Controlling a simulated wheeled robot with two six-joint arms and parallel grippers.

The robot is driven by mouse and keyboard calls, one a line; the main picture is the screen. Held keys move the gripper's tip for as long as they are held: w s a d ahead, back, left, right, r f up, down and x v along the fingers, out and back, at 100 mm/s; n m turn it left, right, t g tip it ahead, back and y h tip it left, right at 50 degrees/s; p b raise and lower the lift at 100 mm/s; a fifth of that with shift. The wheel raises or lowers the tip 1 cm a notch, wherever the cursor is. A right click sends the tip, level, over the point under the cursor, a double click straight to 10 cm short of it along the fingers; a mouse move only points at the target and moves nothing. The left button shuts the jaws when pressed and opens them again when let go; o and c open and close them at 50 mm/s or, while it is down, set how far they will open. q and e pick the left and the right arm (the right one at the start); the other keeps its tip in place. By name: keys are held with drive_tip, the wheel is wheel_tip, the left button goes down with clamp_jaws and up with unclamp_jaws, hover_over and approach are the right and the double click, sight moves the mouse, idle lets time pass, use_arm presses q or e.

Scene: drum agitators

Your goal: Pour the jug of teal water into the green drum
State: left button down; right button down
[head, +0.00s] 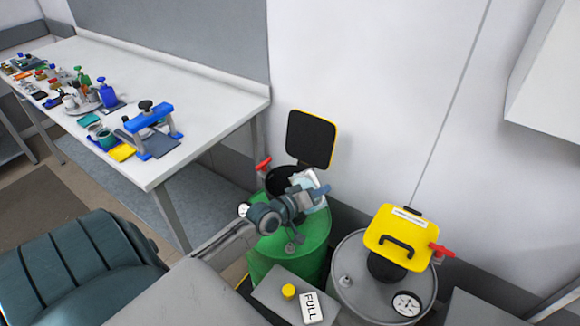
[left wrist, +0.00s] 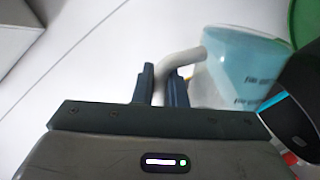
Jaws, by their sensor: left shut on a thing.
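The green drum (head: 292,252) stands on the floor by the wall. Its black lid with a yellow edge (head: 311,139) is up, and a dark opening (head: 281,181) shows beside my gripper. My left gripper (head: 314,191) is over the drum's top. In the left wrist view its fingers (left wrist: 162,88) are shut on the pale handle of the clear jug (left wrist: 238,72), which holds teal water. The jug is a pale, partly hidden shape in the head view (head: 305,181), close to the opening. I cannot tell its exact tilt. My right gripper is not in view.
A grey drum (head: 352,291) with a yellow lid (head: 398,238) stands to the right. A red handle (head: 263,164) is by the green drum. A small grey stand (head: 270,297) bears a yellow cap and a FULL card (head: 311,307). A white bench (head: 205,115) holds many tools.

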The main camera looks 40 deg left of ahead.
sight(315, 178)
use_arm(q)
drive_tip(key=shift+a, duration=0.15)
drive_tip(key=shift+r, duration=0.1)
drive_tip(key=shift+a, duration=0.1)
idle(0.4)
drive_tip(key=shift+w+a+r+n, duration=0.1)
drive_tip(key=shift+n, duration=0.4)
idle(0.3)
drive_tip(key=shift+a, duration=0.1)
idle(0.4)
drive_tip(key=shift+a+r+n, duration=0.1)
drive_tip(key=shift+a+n, duration=0.05)
drive_tip(key=shift+n, duration=0.15)
idle(0.5)
drive_tip(key=shift+w+a+r+n+h+p, duration=0.15)
drive_tip(key=shift+a+r+n+h+p, duration=0.15)
drive_tip(key=shift+p, duration=0.1)
idle(0.5)
drive_tip(key=shift+w+a+r+n+g+p, duration=0.15)
drive_tip(key=shift+a+r+n+g+p, duration=0.2)
drive_tip(key=shift+r+n, duration=0.25)
idle(0.7)
drive_tip(key=shift+w+a+b, duration=0.15)
drive_tip(key=shift+a+b, duration=0.2)
drive_tip(key=shift+a, duration=0.2)
